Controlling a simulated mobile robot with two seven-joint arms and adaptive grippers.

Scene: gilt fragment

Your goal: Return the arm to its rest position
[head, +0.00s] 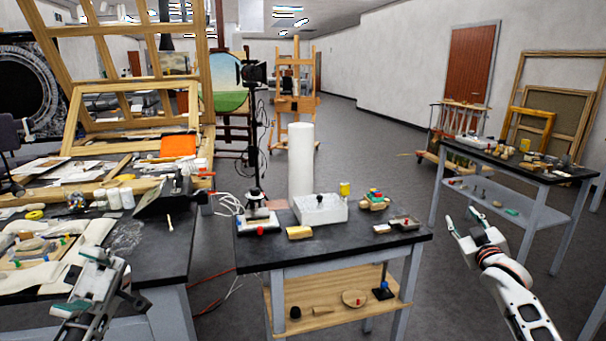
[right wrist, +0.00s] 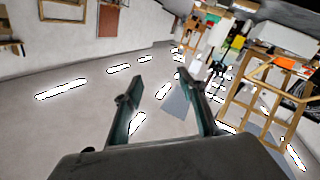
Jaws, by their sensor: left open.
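My right gripper (head: 462,228) is at the right of the head view, over the floor beside the black-topped table (head: 330,241). In the right wrist view its two dark fingers (right wrist: 165,100) stand apart with nothing between them. My left gripper (head: 108,290) is at the lower left of the head view, close to the left workbench (head: 165,255). It is open, and I see nothing held in it. It covers part of the bench's front edge.
The table holds a white box (head: 320,209), a white roll (head: 301,160) and small items. A second dark table (head: 545,168) stands at the right. The left bench is cluttered. A wooden easel (head: 296,90) stands behind. Open floor (head: 385,165) lies between the tables.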

